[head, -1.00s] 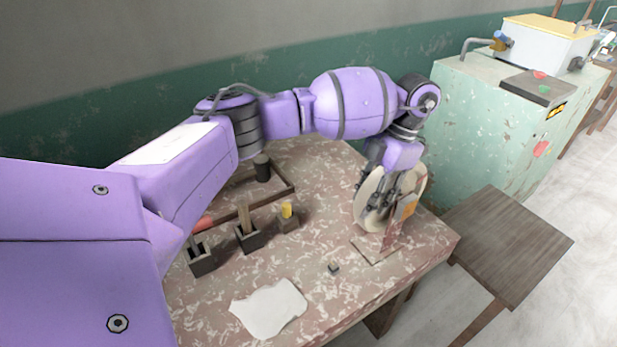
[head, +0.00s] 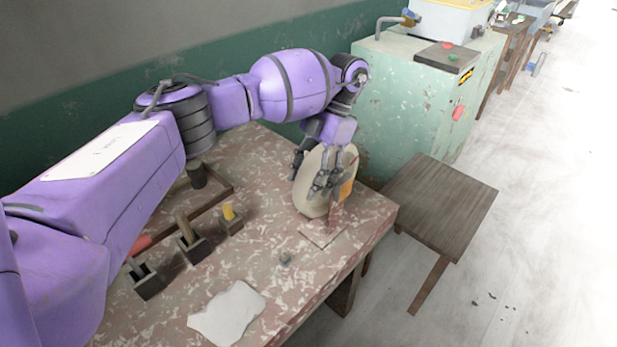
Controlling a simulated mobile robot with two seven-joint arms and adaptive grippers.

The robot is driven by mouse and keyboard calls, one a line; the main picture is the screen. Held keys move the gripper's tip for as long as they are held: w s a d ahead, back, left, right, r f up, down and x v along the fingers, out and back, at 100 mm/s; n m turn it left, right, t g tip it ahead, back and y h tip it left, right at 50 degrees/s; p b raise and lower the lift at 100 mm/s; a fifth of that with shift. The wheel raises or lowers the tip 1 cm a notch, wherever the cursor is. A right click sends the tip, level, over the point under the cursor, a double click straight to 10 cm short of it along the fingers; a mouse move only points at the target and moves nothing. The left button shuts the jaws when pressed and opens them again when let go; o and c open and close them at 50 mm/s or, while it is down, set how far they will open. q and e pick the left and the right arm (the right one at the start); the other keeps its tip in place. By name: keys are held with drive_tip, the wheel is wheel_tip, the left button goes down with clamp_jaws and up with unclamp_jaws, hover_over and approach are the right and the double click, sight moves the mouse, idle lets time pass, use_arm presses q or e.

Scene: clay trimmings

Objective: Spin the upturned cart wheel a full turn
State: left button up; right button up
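The upturned cart wheel (head: 309,198) is a cream disc standing upright near the table's right edge. It sits in a reddish-brown bracket on a flat base plate (head: 322,236), with an orange patch (head: 345,189) on its right side. My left gripper (head: 312,178) reaches down over the wheel from above. Its dark fingers are spread, one by the wheel's left edge and others across its front face. They hide part of the wheel, and whether they touch it is unclear. My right gripper is out of view.
A wooden stool (head: 435,205) and green cabinet (head: 405,110) stand right of the table.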

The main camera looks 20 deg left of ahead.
use_arm(q)
drive_tip(key=shift+r, duration=0.1)
drive_tip(key=v, duration=1.1)
drive_tip(key=shift+w+d+r, duration=0.1)
drive_tip(key=shift+w+r, duration=0.15)
drive_tip(key=shift+r, duration=0.1)
idle(0.5)
